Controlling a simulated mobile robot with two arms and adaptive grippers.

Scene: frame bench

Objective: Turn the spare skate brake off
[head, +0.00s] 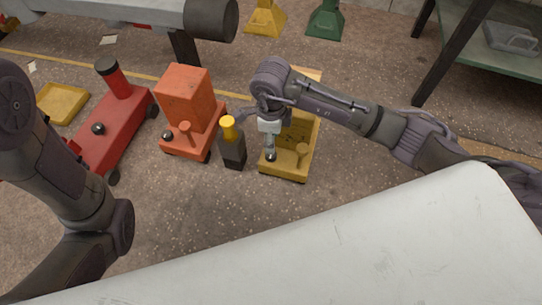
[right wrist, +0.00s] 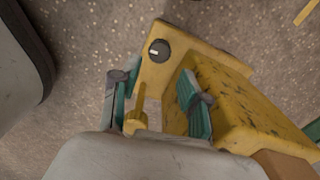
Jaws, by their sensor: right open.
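No label shows which unit is the spare skate. A yellow unit (head: 285,168) stands on the floor under my right gripper (head: 269,148). It has a black knob (right wrist: 159,50) with a white mark on its low deck and a yellow peg with a round head (right wrist: 136,122). The peg also shows in the head view (head: 302,152). In the right wrist view my gripper (right wrist: 158,100) is open, fingers apart over the deck; the peg is near the left finger, and I cannot tell if they touch. My left arm shows, but its gripper is out of view.
An orange unit (head: 186,98) with a similar peg and knob stands left of a dark bottle-shaped object with a yellow top (head: 232,145). A red wheeled unit (head: 117,125) is further left. A white surface (head: 330,245) fills the front. A green-topped table (head: 500,60) stands right.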

